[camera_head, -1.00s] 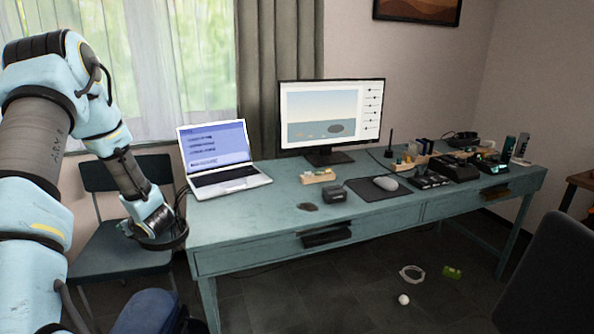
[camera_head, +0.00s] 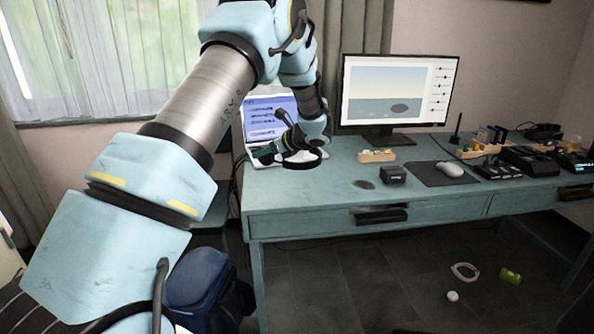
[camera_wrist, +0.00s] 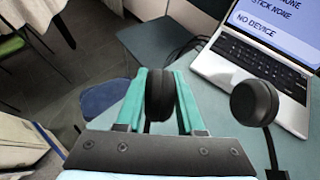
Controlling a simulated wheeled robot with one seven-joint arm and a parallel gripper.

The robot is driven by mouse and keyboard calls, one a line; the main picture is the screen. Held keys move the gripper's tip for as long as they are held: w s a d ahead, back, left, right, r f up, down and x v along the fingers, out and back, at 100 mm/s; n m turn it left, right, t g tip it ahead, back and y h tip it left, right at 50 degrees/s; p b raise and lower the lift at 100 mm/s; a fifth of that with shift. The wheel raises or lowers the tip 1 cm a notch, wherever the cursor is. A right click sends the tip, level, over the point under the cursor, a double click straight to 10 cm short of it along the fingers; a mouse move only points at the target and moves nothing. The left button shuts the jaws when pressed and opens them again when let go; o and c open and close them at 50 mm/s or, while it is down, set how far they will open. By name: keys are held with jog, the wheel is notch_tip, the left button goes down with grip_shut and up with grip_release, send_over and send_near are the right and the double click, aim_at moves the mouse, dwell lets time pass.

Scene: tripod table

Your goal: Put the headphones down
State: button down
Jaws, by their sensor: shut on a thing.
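The black headphones (camera_head: 303,163) show in the head view as a curved band just in front of the laptop, at the desk's left front. My gripper (camera_head: 264,152) holds them there; whether they touch the desk top cannot be told. In the wrist view, the teal fingers of my gripper (camera_wrist: 161,74) are shut on one round ear cup of the headphones (camera_wrist: 160,100). A second black ear cup on a thin arm shows to the right, over the desk. The desk (camera_head: 320,186) is teal, with bare top right of the headphones.
The open laptop (camera_head: 270,122) is close behind my gripper. A monitor (camera_head: 398,95), wooden block (camera_head: 377,156), small black box (camera_head: 393,175) and mouse (camera_head: 450,169) stand further right. A blue bag (camera_head: 200,280) is below the desk's left end. A white ball (camera_head: 452,296) lies on the floor.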

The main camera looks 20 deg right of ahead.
notch_tip(320, 180, down, 9)
jog(key=shift+p, duration=0.95)
jog(key=shift+f, duration=0.1)
jog(key=c, duration=0.5)
grip_release()
